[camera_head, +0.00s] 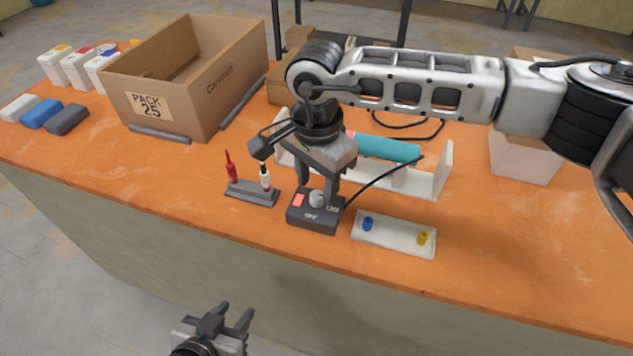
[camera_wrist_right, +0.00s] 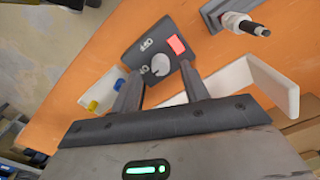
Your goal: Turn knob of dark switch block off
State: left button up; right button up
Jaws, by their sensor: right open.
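The dark switch block (camera_head: 312,220) stands near the table's front edge, with a round grey knob (camera_head: 317,199), ON and OFF labels and a bright red square light. In the right wrist view the block (camera_wrist_right: 137,50) and knob (camera_wrist_right: 160,65) lie just beyond the fingertips. I cannot tell for sure which label the knob points to. My right gripper (camera_head: 319,192) points down over the block, open, its fingers on either side of the knob; I cannot tell if they touch it. My left gripper (camera_head: 234,314) is open and empty, low in front of the table.
A white block with blue and yellow knobs (camera_head: 392,238) sits right of the switch block. A grey holder (camera_head: 251,194) with red and white probes stands left. Behind is a white rack (camera_head: 442,172) with a teal cylinder (camera_head: 388,148). A cardboard box (camera_head: 185,85) stands back left.

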aim_at(317, 198)
jog(key=shift+f, duration=1.05)
grip_shut()
